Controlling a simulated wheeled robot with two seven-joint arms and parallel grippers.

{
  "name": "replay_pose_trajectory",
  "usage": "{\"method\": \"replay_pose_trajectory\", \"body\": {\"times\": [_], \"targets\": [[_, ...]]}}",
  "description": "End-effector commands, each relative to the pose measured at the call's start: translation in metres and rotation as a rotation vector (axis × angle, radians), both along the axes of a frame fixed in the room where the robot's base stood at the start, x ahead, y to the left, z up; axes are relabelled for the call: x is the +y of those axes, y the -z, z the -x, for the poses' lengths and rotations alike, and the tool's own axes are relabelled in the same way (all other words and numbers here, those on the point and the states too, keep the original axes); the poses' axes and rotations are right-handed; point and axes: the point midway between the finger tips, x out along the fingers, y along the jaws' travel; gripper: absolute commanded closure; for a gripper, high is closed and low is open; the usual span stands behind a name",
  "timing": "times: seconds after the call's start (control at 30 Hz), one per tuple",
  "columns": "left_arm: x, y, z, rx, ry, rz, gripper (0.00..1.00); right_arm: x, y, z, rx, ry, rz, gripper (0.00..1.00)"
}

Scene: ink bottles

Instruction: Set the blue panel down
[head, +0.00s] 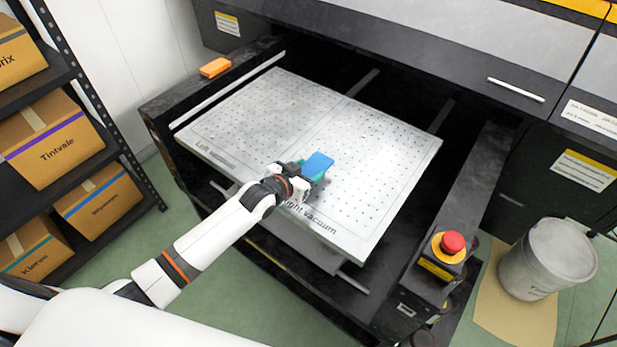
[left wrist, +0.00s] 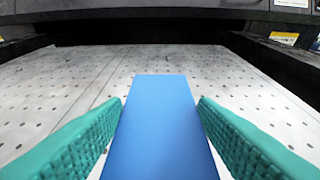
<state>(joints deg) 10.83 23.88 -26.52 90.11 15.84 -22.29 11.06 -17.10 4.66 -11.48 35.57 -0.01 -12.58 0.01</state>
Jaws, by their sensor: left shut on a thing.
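The blue panel (head: 318,164) is a small flat block, held over the near right part of the perforated metal bed (head: 250,115). My left gripper (head: 311,173) is shut on it, with teal fingers along its two sides. In the left wrist view the blue panel (left wrist: 160,125) lies between the two teal fingers (left wrist: 160,140) and points away over the bed. I cannot tell whether its underside touches the bed. My right gripper is not in view.
The bed sits in a dark machine frame. An orange block (head: 215,68) lies on the frame's left rail. A red button (head: 453,242) is on the right rail. A grey bucket (head: 548,260) stands at the right. Boxes (head: 55,140) fill a shelf at the left. Most of the bed is clear.

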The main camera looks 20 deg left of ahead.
Motion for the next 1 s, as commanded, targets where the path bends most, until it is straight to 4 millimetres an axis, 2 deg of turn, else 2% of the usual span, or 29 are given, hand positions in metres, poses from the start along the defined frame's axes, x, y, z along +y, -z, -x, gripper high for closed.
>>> {"method": "replay_pose_trajectory", "body": {"times": [0.1,0.23,0.63,0.67,0.77,1.0], "targets": [[0.000,0.020,0.001,0.005,-0.001,-0.001,0.68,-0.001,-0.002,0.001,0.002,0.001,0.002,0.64],[-0.001,0.034,0.001,0.003,0.000,-0.001,0.68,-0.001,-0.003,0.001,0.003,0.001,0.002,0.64],[0.000,0.040,0.001,0.001,0.000,-0.001,0.68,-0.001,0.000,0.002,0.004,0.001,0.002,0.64],[0.000,0.039,0.001,0.001,0.000,-0.001,0.42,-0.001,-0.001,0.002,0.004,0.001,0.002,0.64],[0.000,0.038,0.001,0.001,0.000,-0.001,0.25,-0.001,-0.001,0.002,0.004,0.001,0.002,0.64],[0.000,0.038,0.001,0.001,0.000,-0.001,0.24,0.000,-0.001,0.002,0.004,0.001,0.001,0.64]]}}
